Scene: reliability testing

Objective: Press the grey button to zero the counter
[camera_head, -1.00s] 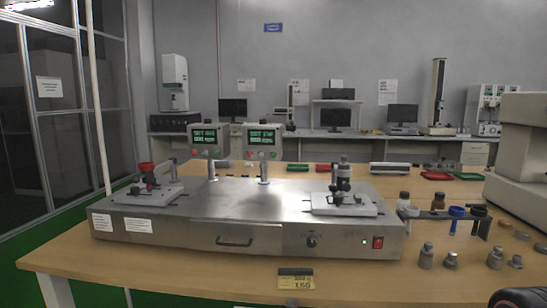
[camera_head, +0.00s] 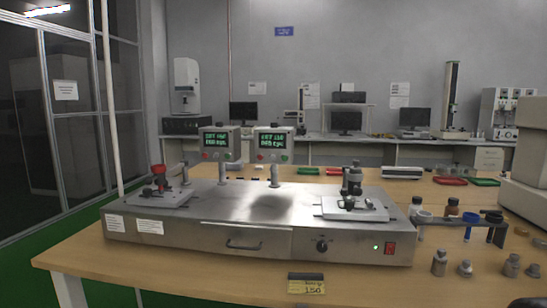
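Two small counters stand on posts behind a metal test machine (camera_head: 190,238): the left counter (camera_head: 215,141) and the right counter (camera_head: 273,143). Both have dark screens with green digits, too small to read surely. Small buttons sit in a row under each screen; a red one and a green one show on each. A grey button is too small to make out surely. My gripper is not in view, so its state and its distance from the counters are hidden.
The machine stands on a wooden table (camera_head: 180,280), with a clamp fixture (camera_head: 352,195) at right and another (camera_head: 160,190) at left. A red switch (camera_head: 389,248) is on its front. Small metal weights (camera_head: 440,262) and a holder with cups (camera_head: 470,222) stand at right.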

